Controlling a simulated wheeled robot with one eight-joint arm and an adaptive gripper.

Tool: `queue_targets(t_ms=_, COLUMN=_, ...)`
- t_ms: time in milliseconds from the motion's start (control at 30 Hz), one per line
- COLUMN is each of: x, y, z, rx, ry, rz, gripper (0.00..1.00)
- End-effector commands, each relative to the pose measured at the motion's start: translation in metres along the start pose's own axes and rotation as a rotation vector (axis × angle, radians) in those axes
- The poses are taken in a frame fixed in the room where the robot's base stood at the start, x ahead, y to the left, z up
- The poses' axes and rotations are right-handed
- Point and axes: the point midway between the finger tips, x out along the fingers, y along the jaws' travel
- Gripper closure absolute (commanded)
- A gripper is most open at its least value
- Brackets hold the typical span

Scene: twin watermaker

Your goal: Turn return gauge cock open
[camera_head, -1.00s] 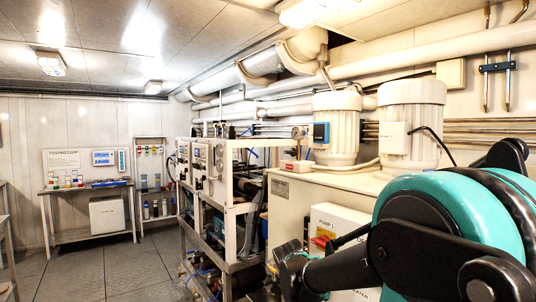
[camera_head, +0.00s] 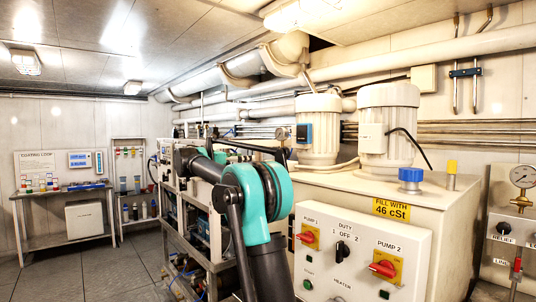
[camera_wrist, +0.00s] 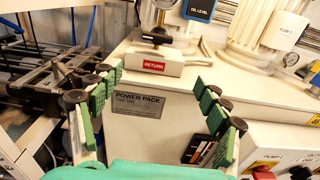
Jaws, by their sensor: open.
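A cream block with a red RETURN label (camera_wrist: 153,65) sits on top of the power pack in the wrist view. A black lever (camera_wrist: 157,38) stands just behind and above it; I take this as the return gauge cock. My gripper (camera_wrist: 160,105) is open and empty, its green-padded fingers spread wide to left and right below the block. Nothing touches the lever. In the head view my arm crosses the middle, and I cannot make out the fingertips or the lever there.
The cream power pack (camera_wrist: 190,84) fills the space below the block. White motors (camera_head: 388,130) stand on its top. A dark-railed frame (camera_wrist: 55,75) is on the left. A control panel (camera_head: 345,262) with red switches and a gauge (camera_head: 522,176) are at the right.

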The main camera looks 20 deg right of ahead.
Motion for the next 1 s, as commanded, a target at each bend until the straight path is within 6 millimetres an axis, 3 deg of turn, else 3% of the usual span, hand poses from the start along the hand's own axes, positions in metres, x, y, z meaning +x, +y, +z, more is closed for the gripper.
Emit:
queue_targets(t_ms=100, x=0.0, y=0.007, z=0.012, rx=-0.036, ry=-0.032, rz=-0.001, gripper=0.24)
queue_targets(t_ms=267, x=0.016, y=0.007, z=0.013, rx=-0.04, ry=-0.035, rz=-0.003, gripper=0.24)
queue_targets(t_ms=1000, x=0.152, y=0.006, z=0.017, rx=-0.037, ry=-0.033, rz=-0.002, gripper=0.24)
